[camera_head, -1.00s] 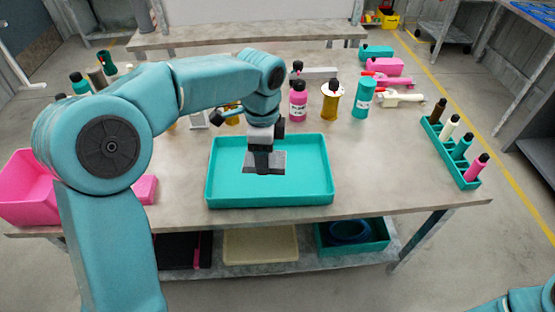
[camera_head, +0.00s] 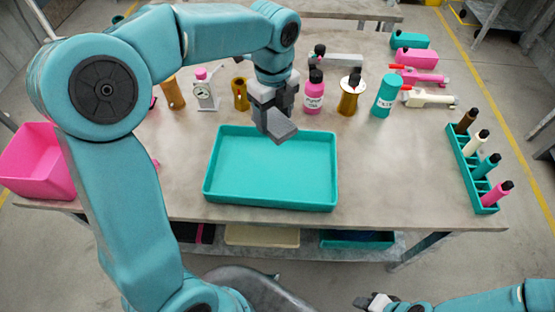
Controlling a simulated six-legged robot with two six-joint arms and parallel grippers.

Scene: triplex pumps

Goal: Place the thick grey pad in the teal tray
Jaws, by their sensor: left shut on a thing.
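The teal tray (camera_head: 270,200) sits empty on the workbench, near its front edge. My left gripper (camera_head: 273,112) comes down from above at the tray's back rim and is shut on the thick grey pad (camera_head: 283,131). The pad looks tilted and overlaps the back part of the tray in the picture; it appears to be held above the tray floor. The fingers hide part of the pad. My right gripper (camera_head: 372,302) shows small at the bottom edge, away from the bench, and its jaws are unclear.
A pink bin (camera_head: 38,160) stands left of the tray. A teal rack (camera_head: 468,170) with several bottles stands right. The bench between tray and rack is clear.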

